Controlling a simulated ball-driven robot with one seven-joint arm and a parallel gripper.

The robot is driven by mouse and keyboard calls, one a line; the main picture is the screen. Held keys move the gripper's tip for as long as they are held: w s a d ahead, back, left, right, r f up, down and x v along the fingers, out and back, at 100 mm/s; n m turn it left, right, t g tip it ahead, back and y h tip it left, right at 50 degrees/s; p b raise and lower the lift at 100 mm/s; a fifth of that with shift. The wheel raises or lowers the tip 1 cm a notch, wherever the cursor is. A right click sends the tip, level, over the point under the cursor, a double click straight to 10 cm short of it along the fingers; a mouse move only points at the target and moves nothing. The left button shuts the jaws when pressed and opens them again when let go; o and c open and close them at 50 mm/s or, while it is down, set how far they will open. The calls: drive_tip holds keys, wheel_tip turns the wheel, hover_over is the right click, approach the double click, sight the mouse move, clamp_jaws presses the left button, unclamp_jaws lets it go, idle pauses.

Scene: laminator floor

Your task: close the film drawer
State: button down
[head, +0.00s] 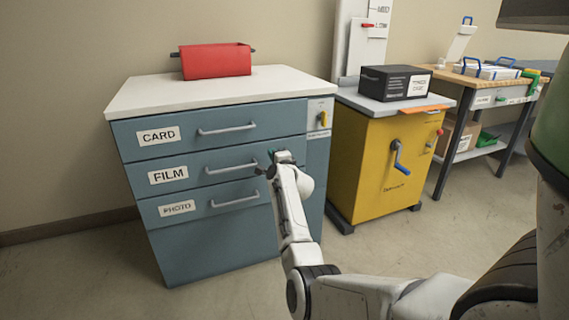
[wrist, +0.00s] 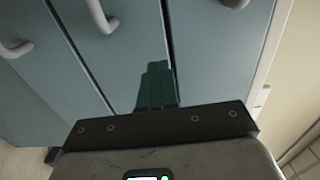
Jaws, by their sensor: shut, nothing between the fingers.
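The film drawer (head: 212,165) is the middle drawer of the blue cabinet, with a white FILM label and a grey bar handle. Its front looks about level with the card drawer (head: 190,130) above and the photo drawer (head: 180,209) below. My gripper (head: 280,155) is at the right end of the film drawer's front. In the wrist view, its green fingers (wrist: 157,85) are shut and empty, close against the film drawer front (wrist: 125,50), beside a seam and apart from the handle (wrist: 100,14). Whether they touch the front, I cannot tell.
A red bin (head: 215,61) stands on the cabinet's white top. A yellow machine (head: 385,165) with a blue crank stands just right of the cabinet. A table (head: 510,88) with trays is farther right. The floor in front of the cabinet is clear except for my arm.

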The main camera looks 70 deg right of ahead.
drive_tip(key=p+v, duration=0.3)
drive_tip(key=v, duration=0.5)
drive_tip(key=shift+s+a+r, duration=0.1)
drive_tip(key=shift+a, duration=0.05)
